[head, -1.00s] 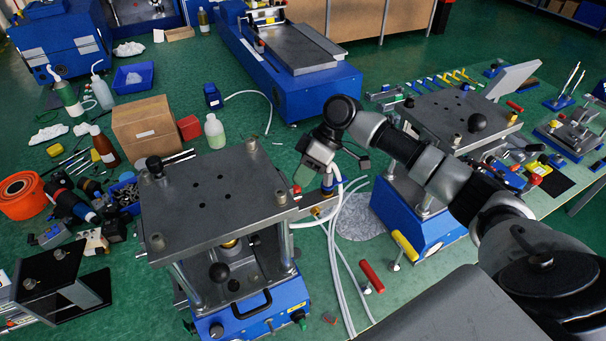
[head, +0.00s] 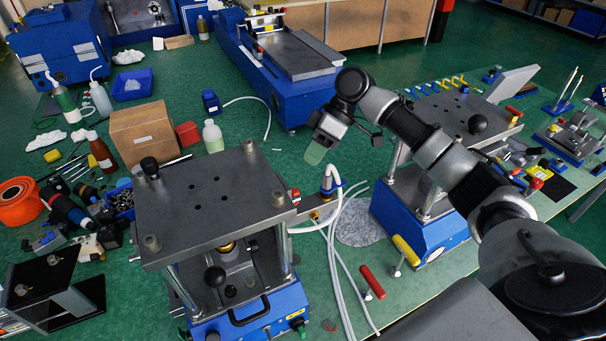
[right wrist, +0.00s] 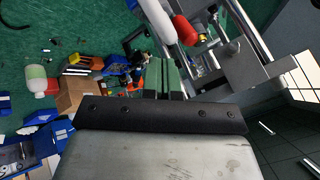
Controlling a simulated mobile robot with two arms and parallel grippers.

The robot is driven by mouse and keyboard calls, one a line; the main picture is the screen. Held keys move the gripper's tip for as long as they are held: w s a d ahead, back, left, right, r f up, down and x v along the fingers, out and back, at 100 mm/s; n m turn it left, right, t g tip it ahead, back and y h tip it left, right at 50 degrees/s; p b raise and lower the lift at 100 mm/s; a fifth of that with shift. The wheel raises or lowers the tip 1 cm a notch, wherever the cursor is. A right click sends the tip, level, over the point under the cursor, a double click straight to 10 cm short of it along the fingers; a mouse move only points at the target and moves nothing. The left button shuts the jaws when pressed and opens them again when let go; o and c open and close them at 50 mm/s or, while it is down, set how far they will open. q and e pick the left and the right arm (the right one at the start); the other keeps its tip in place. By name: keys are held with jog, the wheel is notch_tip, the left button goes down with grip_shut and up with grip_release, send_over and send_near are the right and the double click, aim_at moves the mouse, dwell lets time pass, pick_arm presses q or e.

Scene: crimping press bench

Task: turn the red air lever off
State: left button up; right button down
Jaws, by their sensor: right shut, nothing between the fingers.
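The red air lever (head: 295,193) shows as a small red end at the right edge of the near press (head: 215,205), by the hose fitting. In the right wrist view a red rounded grip (right wrist: 189,30) on a metal stem, apparently the same lever, lies just beyond the fingers, beside a white hose. My right gripper (head: 315,153) has greenish fingers, shut and empty, above and behind the fitting, apart from the lever. It also shows in the right wrist view (right wrist: 165,78). The lever's exact angle is hard to tell. My left gripper is out of view.
White hoses (head: 337,265) run from the fitting across the green bench. A loose red handle (head: 372,282) and a yellow handle (head: 406,250) stand to the right. A second press (head: 415,215) is beyond them. A cardboard box (head: 143,133) and bottles stand left.

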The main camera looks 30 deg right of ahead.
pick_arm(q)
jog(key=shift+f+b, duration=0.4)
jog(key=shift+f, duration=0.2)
pick_arm(e)
jog(key=shift+v, duration=2.4)
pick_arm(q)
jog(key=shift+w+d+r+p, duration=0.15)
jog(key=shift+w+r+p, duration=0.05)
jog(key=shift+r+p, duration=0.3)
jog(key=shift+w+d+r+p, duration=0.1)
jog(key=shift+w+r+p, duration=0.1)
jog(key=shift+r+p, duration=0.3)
pick_arm(e)
jog(key=w+h, duration=0.1)
jog(key=w+a+r+g+h, duration=0.1)
jog(key=h, duration=0.1)
jog(key=w+h, duration=0.1)
jog(key=shift+w+a+r+n+g, duration=0.15)
jog(key=shift+a+r+n+g, duration=0.15)
jog(key=shift+a+n+g, duration=0.1)
jog(key=shift+d, duration=0.1)
